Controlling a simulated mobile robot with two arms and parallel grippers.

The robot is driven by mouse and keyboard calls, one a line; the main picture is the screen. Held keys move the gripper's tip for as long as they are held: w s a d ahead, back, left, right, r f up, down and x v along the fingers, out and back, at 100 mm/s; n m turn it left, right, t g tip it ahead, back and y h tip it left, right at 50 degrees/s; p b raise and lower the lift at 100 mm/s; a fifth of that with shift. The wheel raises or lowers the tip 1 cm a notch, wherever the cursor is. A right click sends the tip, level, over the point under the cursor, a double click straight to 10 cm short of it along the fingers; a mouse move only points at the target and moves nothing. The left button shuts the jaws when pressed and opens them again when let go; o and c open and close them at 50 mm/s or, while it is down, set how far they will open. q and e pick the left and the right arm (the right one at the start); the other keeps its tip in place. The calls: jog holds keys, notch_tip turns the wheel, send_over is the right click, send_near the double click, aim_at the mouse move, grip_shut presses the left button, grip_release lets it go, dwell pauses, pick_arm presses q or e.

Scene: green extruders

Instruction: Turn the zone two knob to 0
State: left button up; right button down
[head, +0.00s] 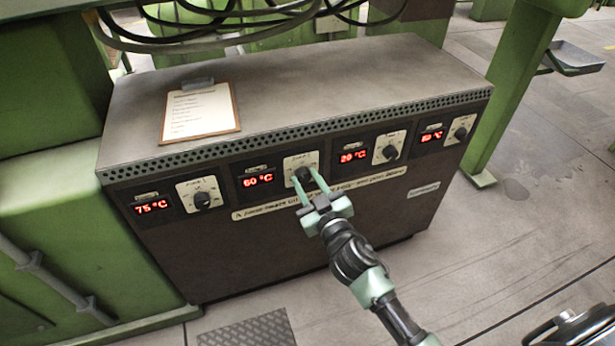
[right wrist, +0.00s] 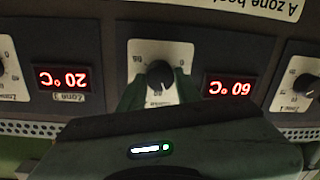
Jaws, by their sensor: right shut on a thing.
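The zone two knob (head: 303,174) is a black round dial on a white plate, second from the left on the heater cabinet's front. The red display (head: 258,180) to its left reads 60 °C. My right gripper (head: 312,182) reaches up from below, its green fingers shut on the knob. In the right wrist view, which is upside down, the knob (right wrist: 160,74) sits between the two fingertips, and the 60 °C display (right wrist: 229,87) is at its right. The knob's exact pointer angle is hard to read. My left gripper is not in view.
Other knobs stand on both sides: zone one (head: 202,199) by a 75 °C display, zone three (head: 389,152) by a 20 °C display, and a fourth (head: 461,132) at the right. A clipboard (head: 200,111) lies on the cabinet top. Cables hang above.

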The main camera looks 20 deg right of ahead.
jog(key=shift+n, duration=0.5)
jog(key=n+p, duration=0.2)
jog(key=n, duration=0.3)
jog(key=shift+a, duration=0.1)
jog(key=n, duration=0.2)
jog(key=shift+n+h+p, duration=0.3)
jog(key=shift+n, duration=0.1)
jog(key=n, duration=0.3)
jog(key=shift+f, duration=0.1)
jog(key=n, duration=0.3)
jog(key=shift+a+n+h, duration=0.1)
jog(key=shift+n+h, duration=0.2)
jog(key=shift+n, duration=0.1)
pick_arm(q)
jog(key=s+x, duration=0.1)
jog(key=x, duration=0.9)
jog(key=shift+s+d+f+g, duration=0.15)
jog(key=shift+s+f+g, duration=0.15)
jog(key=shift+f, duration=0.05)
pick_arm(e)
jog(key=shift+f+n, duration=0.1)
jog(key=shift+n, duration=1)
